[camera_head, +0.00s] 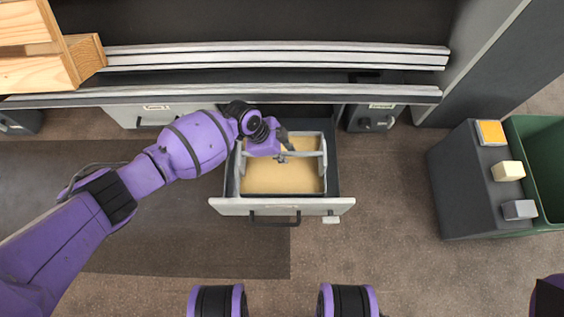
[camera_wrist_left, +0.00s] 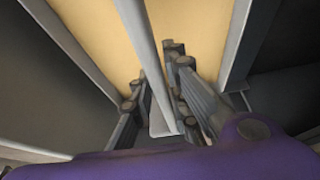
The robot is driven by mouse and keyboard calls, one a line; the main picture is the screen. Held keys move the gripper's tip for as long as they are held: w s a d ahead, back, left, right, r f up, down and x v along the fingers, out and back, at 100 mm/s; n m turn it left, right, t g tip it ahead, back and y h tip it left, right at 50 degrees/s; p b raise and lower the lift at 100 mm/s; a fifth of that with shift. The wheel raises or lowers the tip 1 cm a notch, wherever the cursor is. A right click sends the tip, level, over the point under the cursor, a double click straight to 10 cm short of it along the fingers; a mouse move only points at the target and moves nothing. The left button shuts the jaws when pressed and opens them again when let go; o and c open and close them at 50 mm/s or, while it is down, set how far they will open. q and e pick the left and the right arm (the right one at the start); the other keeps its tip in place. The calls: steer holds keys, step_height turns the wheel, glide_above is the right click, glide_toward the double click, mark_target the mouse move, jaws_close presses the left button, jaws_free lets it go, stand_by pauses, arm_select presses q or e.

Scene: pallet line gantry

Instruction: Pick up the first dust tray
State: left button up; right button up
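The dust tray (camera_head: 324,165) is a pale-rimmed tray of beige dust inside a pulled-out drawer (camera_head: 230,206). A grey bar handle crosses above the dust from side to side. My left gripper (camera_head: 284,154) reaches over the tray at the middle of this handle. In the left wrist view, its fingers (camera_wrist_left: 160,85) stand close on either side of the handle bar (camera_wrist_left: 145,40) and appear shut on it, with beige dust below. The tray sits down in the drawer. My right gripper is out of view.
Silver rails (camera_head: 260,92) run above the drawer. A dark cabinet (camera_head: 465,190) at the right bears yellow, cream and grey blocks, beside a green bin (camera_head: 521,126). Wooden slats (camera_head: 30,70) stand at upper left. The floor in front of the drawer is clear.

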arm_select(q)
jaws_close()
